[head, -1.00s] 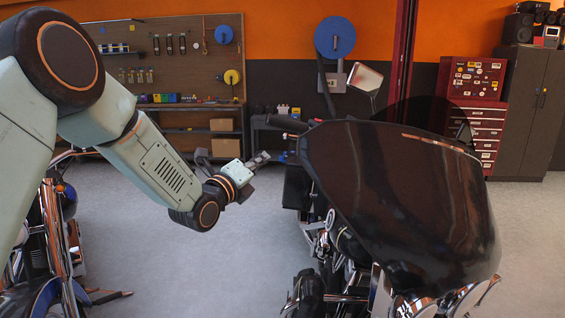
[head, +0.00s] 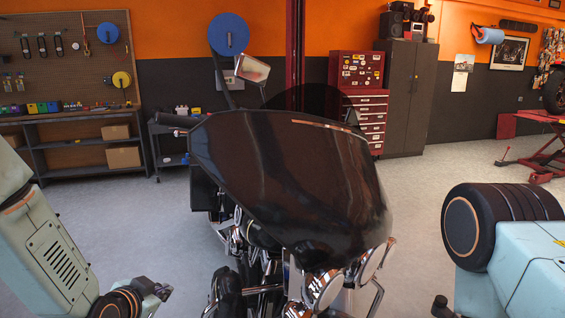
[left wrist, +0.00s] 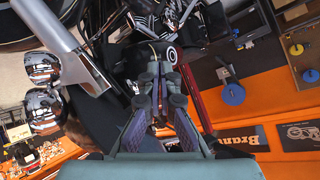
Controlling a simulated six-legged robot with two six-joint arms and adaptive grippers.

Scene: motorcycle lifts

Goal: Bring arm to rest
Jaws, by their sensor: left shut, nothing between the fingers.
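My left arm comes in at the lower left of the head view, and its gripper (head: 155,289) is low, left of the black motorcycle (head: 285,180), with floor visible between them in the picture. In the left wrist view the fingers of this gripper (left wrist: 160,80) are shut with nothing held. The picture there is tilted, with motorcycle parts beyond the fingertips. Part of my right arm shows at the lower right of the head view; I do not make out its gripper.
The motorcycle's dark windshield fills the middle. Behind it stand a workbench (head: 80,147), a red tool chest (head: 362,105) and a grey cabinet (head: 405,100). A red lift (head: 545,145) is at the far right. Grey floor (head: 425,185) is open right of the motorcycle.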

